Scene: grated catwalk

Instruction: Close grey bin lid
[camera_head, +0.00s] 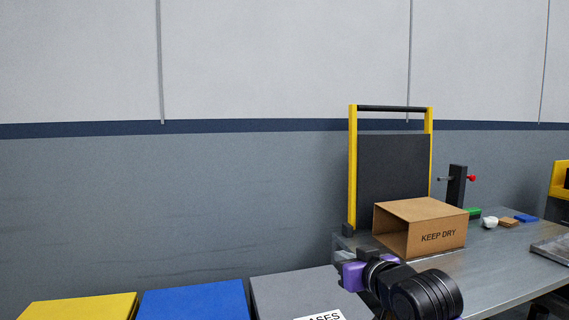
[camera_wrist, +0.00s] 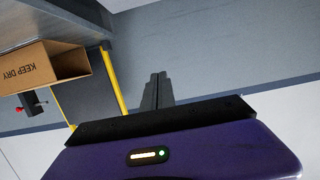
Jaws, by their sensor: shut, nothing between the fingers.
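The grey bin lid (camera_head: 290,288) shows at the bottom of the head view as a flat grey panel with a white label (camera_head: 322,316) cut off by the frame edge. Whether it lies flat or stands partly raised cannot be told, and the bin below is out of frame. My gripper (camera_head: 341,283), with a purple body, is at the lid's right edge in the head view; contact cannot be told. In the wrist view my gripper's dark fingers (camera_wrist: 157,88) are together with nothing between them. The lid does not show in the wrist view.
A blue panel (camera_head: 195,301) and a yellow panel (camera_head: 82,307) lie left of the grey one. At right, a metal table (camera_head: 490,262) bears an open cardboard box (camera_head: 437,237), small items and a dark post (camera_head: 457,186). A yellow-framed dark panel (camera_head: 392,165) stands behind the box.

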